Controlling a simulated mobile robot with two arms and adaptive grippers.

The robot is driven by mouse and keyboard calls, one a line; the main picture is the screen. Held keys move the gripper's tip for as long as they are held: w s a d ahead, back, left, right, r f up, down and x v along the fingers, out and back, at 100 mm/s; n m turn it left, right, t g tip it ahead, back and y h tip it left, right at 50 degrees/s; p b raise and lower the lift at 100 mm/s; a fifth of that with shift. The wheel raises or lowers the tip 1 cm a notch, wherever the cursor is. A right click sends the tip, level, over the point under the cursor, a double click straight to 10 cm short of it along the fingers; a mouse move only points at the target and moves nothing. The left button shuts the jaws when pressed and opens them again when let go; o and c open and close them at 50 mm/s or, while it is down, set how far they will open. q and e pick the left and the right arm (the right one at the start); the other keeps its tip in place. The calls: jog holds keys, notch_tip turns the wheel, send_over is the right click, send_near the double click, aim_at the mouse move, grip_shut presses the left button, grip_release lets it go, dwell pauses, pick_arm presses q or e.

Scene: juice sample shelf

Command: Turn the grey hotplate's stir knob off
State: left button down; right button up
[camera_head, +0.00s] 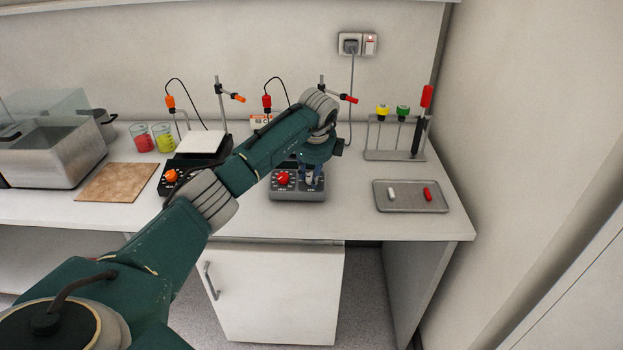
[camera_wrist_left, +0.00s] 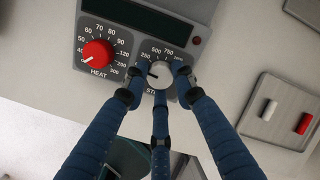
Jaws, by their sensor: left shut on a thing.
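The grey hotplate (camera_head: 298,196) stands near the bench's front edge, its top mostly hidden behind my left arm. Its panel (camera_wrist_left: 125,45) fills the upper middle of the left wrist view. The pale stir knob (camera_wrist_left: 161,72) sits at the panel's right, with marks 250, 500 and 750 around it. A dark mark shows on the knob's left side; its exact setting is unclear. My left gripper (camera_head: 312,176) has its blue fingers (camera_wrist_left: 159,82) closed around this knob. The red heat knob (camera_wrist_left: 97,54) is beside it, untouched. My right gripper is not in view.
A black hotplate (camera_head: 172,180) with an orange knob stands left of the grey one. A metal tray (camera_head: 409,207) with a white and a red piece lies to the right. A tube rack (camera_head: 393,156) stands behind the tray. Bench space between hotplate and tray is clear.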

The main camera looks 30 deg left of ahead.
pick_arm(q)
jog(key=shift+w+n, duration=0.1)
jog(key=shift+n, duration=0.5)
jog(key=c, duration=1.4)
grip_release()
jog(key=v, duration=1.2)
